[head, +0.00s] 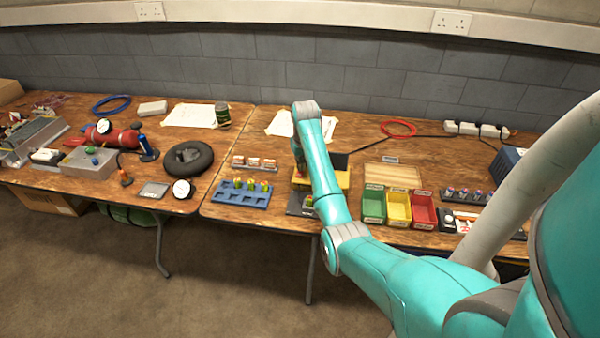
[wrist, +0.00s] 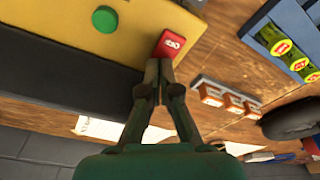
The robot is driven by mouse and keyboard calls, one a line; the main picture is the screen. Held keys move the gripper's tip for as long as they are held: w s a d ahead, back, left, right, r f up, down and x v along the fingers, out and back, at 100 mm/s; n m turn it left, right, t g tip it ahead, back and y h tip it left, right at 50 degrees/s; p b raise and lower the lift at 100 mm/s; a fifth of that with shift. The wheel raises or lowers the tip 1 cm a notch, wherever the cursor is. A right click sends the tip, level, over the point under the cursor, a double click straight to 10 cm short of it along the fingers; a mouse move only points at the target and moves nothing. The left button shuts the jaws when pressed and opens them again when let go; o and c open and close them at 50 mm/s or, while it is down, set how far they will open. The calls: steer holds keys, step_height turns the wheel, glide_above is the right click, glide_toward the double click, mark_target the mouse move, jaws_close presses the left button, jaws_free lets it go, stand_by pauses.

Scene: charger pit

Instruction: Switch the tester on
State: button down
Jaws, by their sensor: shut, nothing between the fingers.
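The tester (head: 343,178) is a yellow box on the right-hand table in the head view, partly hidden behind my arm. In the wrist view the yellow panel of the tester (wrist: 130,25) fills the upper left. It carries a round green button (wrist: 105,19) and a red switch or button (wrist: 171,45) with small white lettering that I cannot read. My gripper (wrist: 160,68) is shut and empty. Its fingertips are right at the near edge of the red switch; I cannot tell whether they touch it. In the head view the fingertips are hidden behind the arm.
A blue tray (head: 240,193) with several yellow cells and a rack of small orange-and-white boxes (head: 255,163) lie left of the tester. Green, yellow and red bins (head: 398,209) stand to its right. A black tyre (head: 188,158) lies farther left.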

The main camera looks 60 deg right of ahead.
steer(key=shift+f, duration=0.3)
steer(key=shift+r, duration=3.55)
